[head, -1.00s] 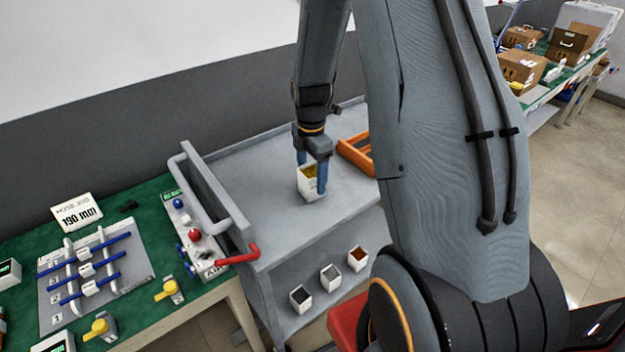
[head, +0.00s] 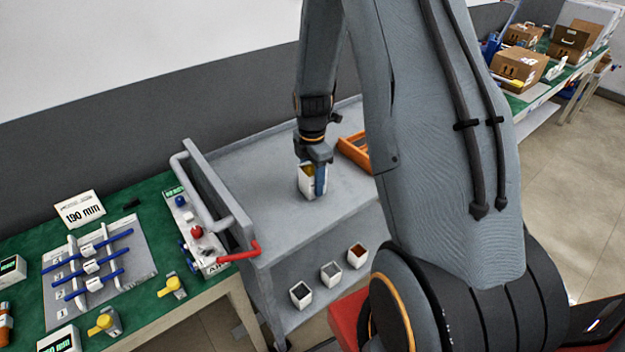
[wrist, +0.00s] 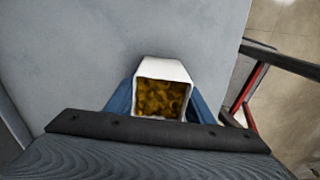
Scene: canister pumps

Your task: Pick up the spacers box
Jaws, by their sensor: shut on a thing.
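The spacers box is a small white open-topped box (head: 307,187) with yellow-brown pieces inside. It is upright on the top shelf of the grey cart (head: 262,225). My gripper (head: 312,180) reaches down from above, with its blue fingers shut on the box. In the wrist view the white box (wrist: 162,70) sits between the two blue fingers (wrist: 160,108), one on each side, with the yellow contents visible. Whether the box touches the shelf or is just off it, I cannot tell.
An orange tray (head: 352,150) lies on the cart's top right of the box. Several small white bins (head: 330,273) stand on the lower shelf. A green workbench (head: 140,300) with a blue-rod fixture (head: 92,262) is at left. The shelf left of the box is clear.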

